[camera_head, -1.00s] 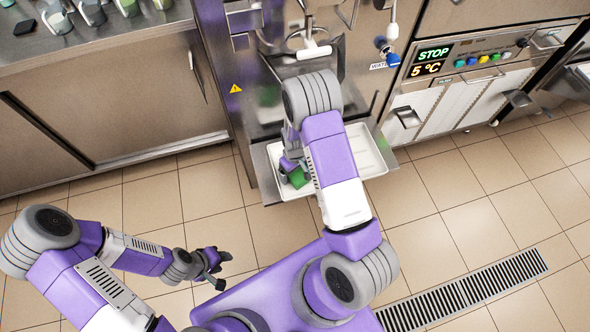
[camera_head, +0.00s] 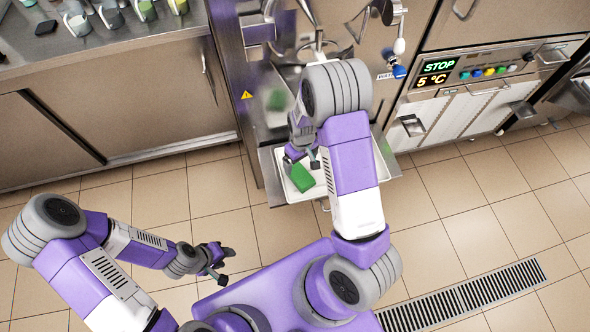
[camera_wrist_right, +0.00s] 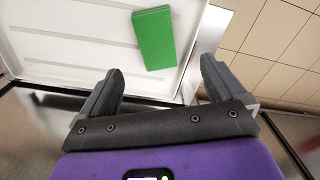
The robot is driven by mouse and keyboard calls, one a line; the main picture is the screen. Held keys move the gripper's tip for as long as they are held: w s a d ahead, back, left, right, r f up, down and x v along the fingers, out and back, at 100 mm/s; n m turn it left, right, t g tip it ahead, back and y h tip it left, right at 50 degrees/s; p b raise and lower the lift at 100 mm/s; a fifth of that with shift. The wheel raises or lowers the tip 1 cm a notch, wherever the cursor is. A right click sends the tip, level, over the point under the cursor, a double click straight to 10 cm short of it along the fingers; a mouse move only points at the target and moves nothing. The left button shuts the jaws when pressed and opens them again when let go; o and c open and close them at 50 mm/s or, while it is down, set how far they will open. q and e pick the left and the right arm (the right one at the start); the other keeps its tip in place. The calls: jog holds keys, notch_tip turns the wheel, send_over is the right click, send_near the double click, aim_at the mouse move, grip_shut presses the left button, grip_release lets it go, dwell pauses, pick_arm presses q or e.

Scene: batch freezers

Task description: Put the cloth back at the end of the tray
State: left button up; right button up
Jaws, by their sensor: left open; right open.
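The green cloth (camera_head: 301,178) lies in the left end of the white tray (camera_head: 383,170), close to the tray's edge. It also shows in the right wrist view (camera_wrist_right: 153,38), flat on the tray and just beyond the fingers. My right gripper (camera_head: 301,163) is open and empty over the tray, apart from the cloth; its two fingers frame the space in front of the cloth in the right wrist view (camera_wrist_right: 158,88). My left gripper (camera_head: 224,267) is open and empty above the floor, away from the tray. My right arm hides the middle of the tray.
The tray sits on a steel shelf (camera_head: 271,172) at the front of the freezer. A control panel (camera_head: 480,68) reads STOP and 5 °C on the right. A counter (camera_head: 115,48) with scoops stands at the left. The tiled floor in front is clear.

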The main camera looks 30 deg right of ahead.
jog(key=s+a+f+m+y, duration=0.2)
jog(key=s+a+f, duration=0.2)
jog(key=s+a, duration=0.3)
jog(key=s+a+f+m+y, duration=0.2)
jog(key=s+a+f, duration=0.2)
jog(key=s+a, duration=0.4)
jog(key=shift+s+a+f+t, duration=0.2)
jog(key=shift+a+f+t, duration=0.05)
jog(key=shift+t, duration=0.05)
jog(key=shift+r+p, duration=0.45)
